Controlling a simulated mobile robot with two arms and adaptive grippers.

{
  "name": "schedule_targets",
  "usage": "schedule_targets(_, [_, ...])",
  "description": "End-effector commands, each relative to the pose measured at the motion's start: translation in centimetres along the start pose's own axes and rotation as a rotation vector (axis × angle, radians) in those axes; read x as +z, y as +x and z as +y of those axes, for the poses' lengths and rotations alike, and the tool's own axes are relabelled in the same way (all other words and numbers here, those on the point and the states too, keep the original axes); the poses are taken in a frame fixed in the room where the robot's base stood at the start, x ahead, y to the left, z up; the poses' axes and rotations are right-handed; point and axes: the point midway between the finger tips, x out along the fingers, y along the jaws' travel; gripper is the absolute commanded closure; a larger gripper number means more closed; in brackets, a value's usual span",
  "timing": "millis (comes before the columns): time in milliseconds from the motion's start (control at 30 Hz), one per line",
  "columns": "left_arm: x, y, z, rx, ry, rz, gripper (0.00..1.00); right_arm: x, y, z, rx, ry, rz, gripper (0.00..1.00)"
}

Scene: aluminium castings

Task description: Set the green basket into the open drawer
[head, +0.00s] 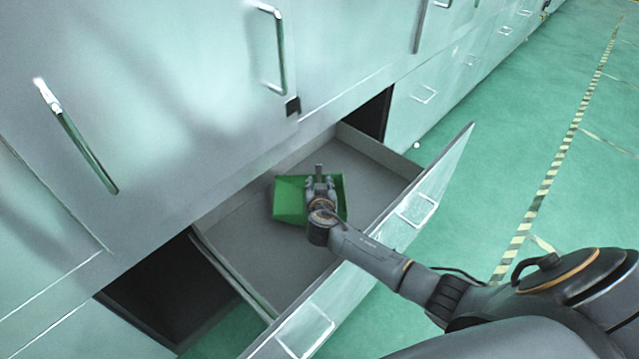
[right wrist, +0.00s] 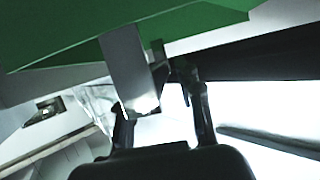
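The green basket (head: 290,200) is inside the open drawer (head: 270,267), toward the drawer's back middle in the head view. Its green side fills the top of the right wrist view (right wrist: 60,35). A grey handle strip (right wrist: 128,65) hangs across that view. My right gripper (head: 320,185) is over the basket with its fingers on either side of the handle; it appears shut on it. The fingers also show in the right wrist view (right wrist: 170,75). I cannot tell whether the basket's underside touches the drawer floor. My left gripper is not in view.
Large pale cabinet fronts (head: 190,90) with bar handles rise behind the drawer. The drawer's tall front panel (head: 350,290) stands under my right forearm. Bare grey drawer floor shows around the basket. Green floor with a striped line (head: 548,180) lies to the right.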

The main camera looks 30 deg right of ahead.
Motion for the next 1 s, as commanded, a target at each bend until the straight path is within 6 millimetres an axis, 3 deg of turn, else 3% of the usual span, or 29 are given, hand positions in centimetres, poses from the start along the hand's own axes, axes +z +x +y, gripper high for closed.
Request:
schedule_targets(267, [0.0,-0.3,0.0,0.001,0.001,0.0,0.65,0.0,-1.0,0.0,-0.001,0.0,-0.002,0.65])
schedule_targets(700, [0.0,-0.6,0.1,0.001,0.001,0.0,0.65,0.0,-9.4,0.0,0.0,0.003,-0.002,0.65])
schedule_targets(1000, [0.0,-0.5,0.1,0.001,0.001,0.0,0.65,-0.1,-12.0,0.0,0.001,0.0,0.0,0.65])
